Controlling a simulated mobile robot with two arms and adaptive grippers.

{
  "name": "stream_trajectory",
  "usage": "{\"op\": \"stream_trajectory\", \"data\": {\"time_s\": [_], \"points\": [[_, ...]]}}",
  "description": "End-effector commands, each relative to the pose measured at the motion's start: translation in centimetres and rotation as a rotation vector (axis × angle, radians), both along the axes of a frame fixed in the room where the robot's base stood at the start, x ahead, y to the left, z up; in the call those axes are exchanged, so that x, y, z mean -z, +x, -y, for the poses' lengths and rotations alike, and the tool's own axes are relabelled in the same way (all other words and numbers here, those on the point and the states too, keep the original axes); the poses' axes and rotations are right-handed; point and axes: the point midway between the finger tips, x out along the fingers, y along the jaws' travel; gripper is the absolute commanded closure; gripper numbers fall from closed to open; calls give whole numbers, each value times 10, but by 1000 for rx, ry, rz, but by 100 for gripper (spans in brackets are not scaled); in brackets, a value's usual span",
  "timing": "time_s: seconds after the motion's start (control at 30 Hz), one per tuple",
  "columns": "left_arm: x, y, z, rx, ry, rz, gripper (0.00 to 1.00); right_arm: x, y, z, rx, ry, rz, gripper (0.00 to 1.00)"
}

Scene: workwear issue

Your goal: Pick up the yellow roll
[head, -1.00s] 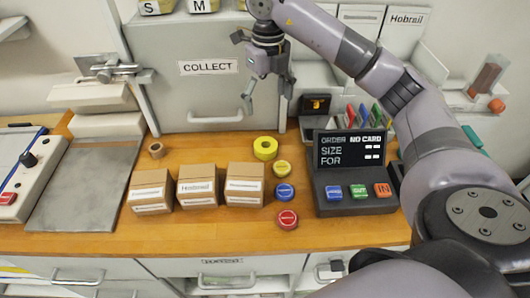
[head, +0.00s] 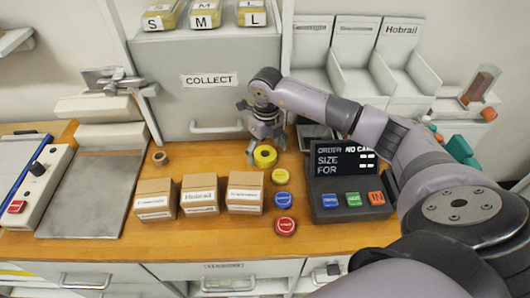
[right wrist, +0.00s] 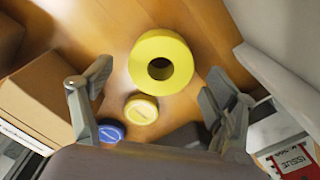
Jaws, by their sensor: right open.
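The yellow roll (head: 265,157) stands on the wooden counter just in front of the grey COLLECT cabinet. It has a dark round hole in its middle. My right gripper (head: 267,140) is just above and behind it in the head view and partly covers it. In the right wrist view the yellow roll (right wrist: 161,62) lies ahead of my open right gripper (right wrist: 158,88), a little beyond the two fingertips, with nothing between the fingers but counter and a yellow button. My left gripper is not in view.
Yellow (head: 281,177), blue (head: 283,201) and red (head: 285,227) buttons line up in front of the roll. Cardboard boxes (head: 245,195) stand to the left, the order terminal (head: 348,185) to the right. A small brown roll (head: 160,158) lies farther left.

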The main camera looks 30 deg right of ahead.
Motion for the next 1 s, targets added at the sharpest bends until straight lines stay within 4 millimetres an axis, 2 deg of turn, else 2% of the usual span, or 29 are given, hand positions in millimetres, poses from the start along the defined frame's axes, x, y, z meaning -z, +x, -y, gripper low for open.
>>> {"op": "stream_trajectory", "data": {"time_s": [0.13, 0.4, 1.0], "points": [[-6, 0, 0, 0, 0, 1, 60, 14, 0, -1, 0, 1, 0, 20], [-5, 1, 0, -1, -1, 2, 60, 18, 0, 0, -1, 0, 1, 21], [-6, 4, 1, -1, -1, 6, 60, 17, 0, 0, 0, 0, 1, 61]]}}
